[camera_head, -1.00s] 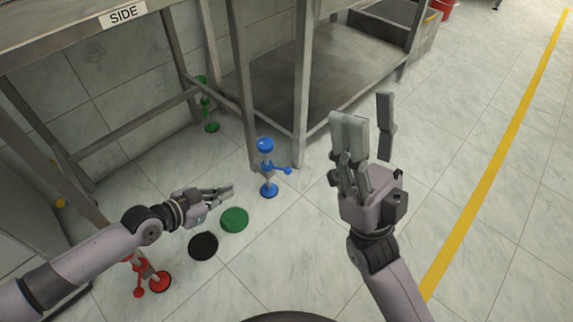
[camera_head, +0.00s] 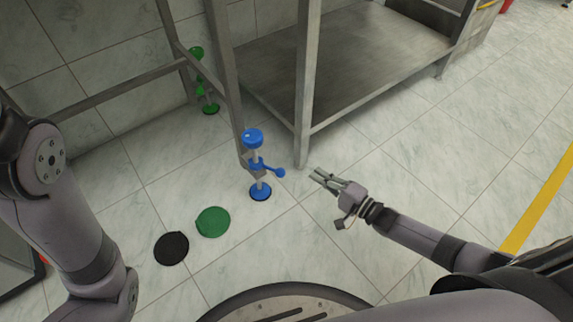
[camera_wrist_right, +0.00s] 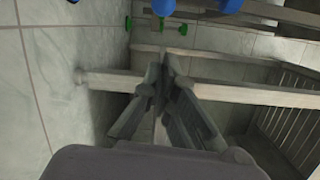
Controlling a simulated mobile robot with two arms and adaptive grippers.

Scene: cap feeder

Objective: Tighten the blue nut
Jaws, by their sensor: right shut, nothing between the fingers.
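The blue nut (camera_head: 265,168) is a blue collar with a side lever ending in a ball, midway up a thin upright post. The post has a blue top cap (camera_head: 253,138) and a round blue foot (camera_head: 260,192) on the floor. It stands against a metal table leg. My right gripper (camera_head: 316,175) is shut and empty, to the right of the lever's ball and apart from it. In the right wrist view its fingers (camera_wrist_right: 166,68) come together below blue parts (camera_wrist_right: 162,7) cut by the top edge. My left arm shows at the left; its gripper is out of view.
A green post (camera_head: 200,80) stands farther back by another leg. A green disc (camera_head: 213,222) and a black disc (camera_head: 171,248) lie on the floor. The metal table's low shelf (camera_head: 345,65) is behind my right gripper. Open floor lies to the right.

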